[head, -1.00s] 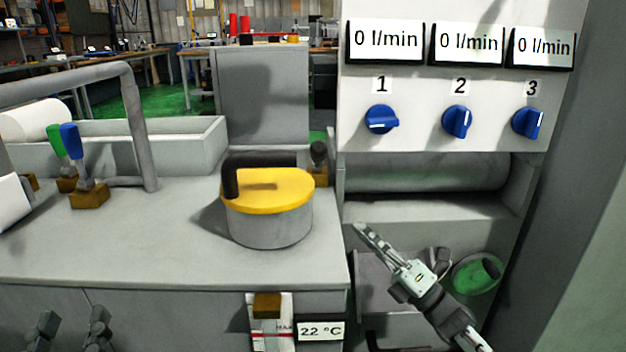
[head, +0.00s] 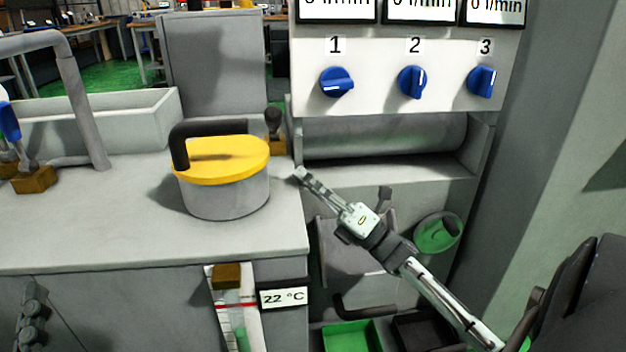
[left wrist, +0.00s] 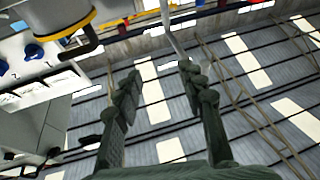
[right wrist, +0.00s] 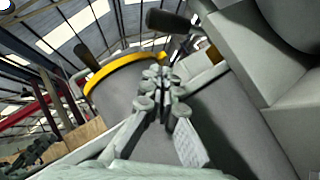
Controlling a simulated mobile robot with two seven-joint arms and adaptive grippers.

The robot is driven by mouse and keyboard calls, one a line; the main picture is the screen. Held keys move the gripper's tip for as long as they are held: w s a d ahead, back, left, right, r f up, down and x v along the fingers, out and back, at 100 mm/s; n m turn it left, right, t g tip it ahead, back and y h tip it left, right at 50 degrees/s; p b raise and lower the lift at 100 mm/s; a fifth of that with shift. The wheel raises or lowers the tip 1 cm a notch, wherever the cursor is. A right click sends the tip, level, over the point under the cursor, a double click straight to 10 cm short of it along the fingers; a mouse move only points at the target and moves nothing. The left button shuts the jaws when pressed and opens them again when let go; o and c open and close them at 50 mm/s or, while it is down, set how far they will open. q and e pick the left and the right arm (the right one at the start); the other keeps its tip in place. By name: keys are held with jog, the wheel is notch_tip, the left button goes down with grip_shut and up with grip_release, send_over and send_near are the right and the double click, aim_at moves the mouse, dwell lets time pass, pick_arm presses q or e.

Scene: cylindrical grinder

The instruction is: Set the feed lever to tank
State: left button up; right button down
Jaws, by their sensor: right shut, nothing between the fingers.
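A short lever with a black knob (head: 274,122) stands on a brown block behind the yellow-lidded pot; I cannot tell for certain that it is the feed lever. A black knob also shows at the top of the right wrist view (right wrist: 170,22). Another lever with a blue handle (head: 10,122) stands on a brown block at the far left, partly cut off. My right gripper (head: 301,174) is shut and empty, just right of the pot and below the black knob, apart from it. My left gripper (left wrist: 160,84) is open and empty, low at the left.
The pot with yellow lid (head: 222,160) and black handle stands on the grey bench (head: 100,235). A panel with blue dials (head: 337,82) is above a grey roller (head: 385,136). A green bin (head: 350,335) sits low. A grey pipe (head: 85,110) rises at left.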

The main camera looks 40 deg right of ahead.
aim_at(274, 125)
jog(key=x, duration=0.6)
jog(key=shift+s, duration=0.1)
jog(key=shift+w+d+r, duration=0.2)
jog(key=shift+w+r, duration=0.15)
jog(key=shift+r, duration=0.1)
jog(key=shift+w+d+r, duration=0.2)
jog(key=shift+w+r, duration=0.15)
jog(key=shift+r, duration=0.15)
pick_arm(q)
jog(key=shift+w+a+f+g+y+p, duration=0.15)
jog(key=shift+w+f+g, duration=0.1)
jog(key=shift+f, duration=0.3)
jog(key=shift+w+a+f+g+y+p, duration=0.1)
jog(key=shift+w+f+g+y, duration=0.15)
jog(key=shift+f, duration=0.3)
jog(key=shift+w+a+f+g+y+p, duration=0.1)
jog(key=shift+f+g, duration=0.2)
jog(key=shift+f, duration=0.25)
pick_arm(e)
jog(key=shift+w+d+r, duration=0.25)
jog(key=shift+w+r, duration=0.15)
jog(key=shift+r, duration=0.1)
